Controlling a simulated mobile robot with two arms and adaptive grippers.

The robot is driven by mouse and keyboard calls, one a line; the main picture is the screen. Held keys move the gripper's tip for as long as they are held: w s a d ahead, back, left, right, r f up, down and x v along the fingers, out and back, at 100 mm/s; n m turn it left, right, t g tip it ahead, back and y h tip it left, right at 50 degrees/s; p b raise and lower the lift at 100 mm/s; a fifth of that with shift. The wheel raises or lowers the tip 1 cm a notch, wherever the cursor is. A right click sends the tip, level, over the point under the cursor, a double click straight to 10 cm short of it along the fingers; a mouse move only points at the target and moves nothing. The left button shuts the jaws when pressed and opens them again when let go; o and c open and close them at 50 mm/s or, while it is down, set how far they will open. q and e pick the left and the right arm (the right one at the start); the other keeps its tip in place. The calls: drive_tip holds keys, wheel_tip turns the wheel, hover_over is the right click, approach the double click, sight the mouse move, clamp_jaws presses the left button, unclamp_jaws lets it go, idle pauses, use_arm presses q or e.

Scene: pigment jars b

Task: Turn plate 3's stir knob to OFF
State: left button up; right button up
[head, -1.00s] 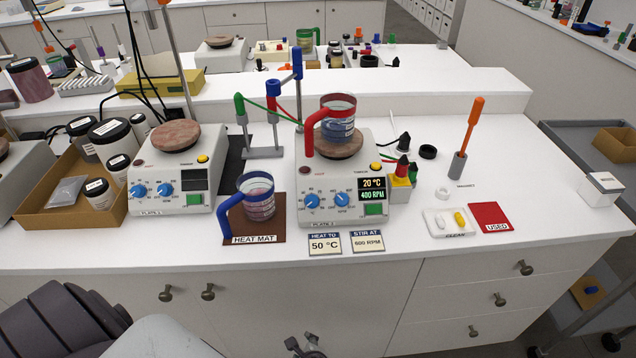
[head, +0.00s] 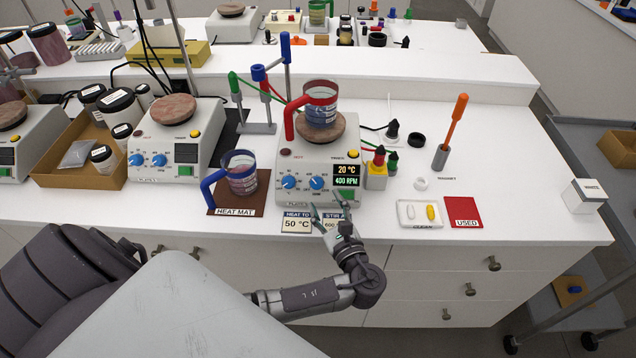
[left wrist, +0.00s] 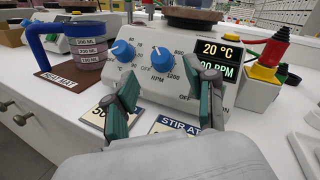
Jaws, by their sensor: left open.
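The hot plate with the lit display (head: 330,199) stands at the middle of the bench; its plate number is too small to read. Its display (head: 347,175) reads 20 °C and 400 RPM. Two blue knobs are on its front: the left knob (head: 289,182) and the right, stir knob (head: 318,182). In the left wrist view the stir knob (left wrist: 160,61) has an RPM scale. My left gripper (head: 327,204) is open and empty, low in front of the panel, above the cards. In the left wrist view its fingers (left wrist: 168,88) are apart, short of the knob. My right gripper is not in view.
A red-handled beaker (head: 320,106) stands on the plate's top. A blue-handled beaker (head: 240,178) is on the heat mat (head: 222,206) to the left. Yellow and red connectors (head: 377,172) are close on the right. Cards (head: 297,224) lie in front.

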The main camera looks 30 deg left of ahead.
sight(317, 186)
use_arm(q)
drive_tip(key=p+x, duration=0.1)
drive_tip(key=x, duration=0.5)
drive_tip(key=shift+d, duration=0.1)
drive_tip(key=shift+f, duration=0.1)
clamp_jaws()
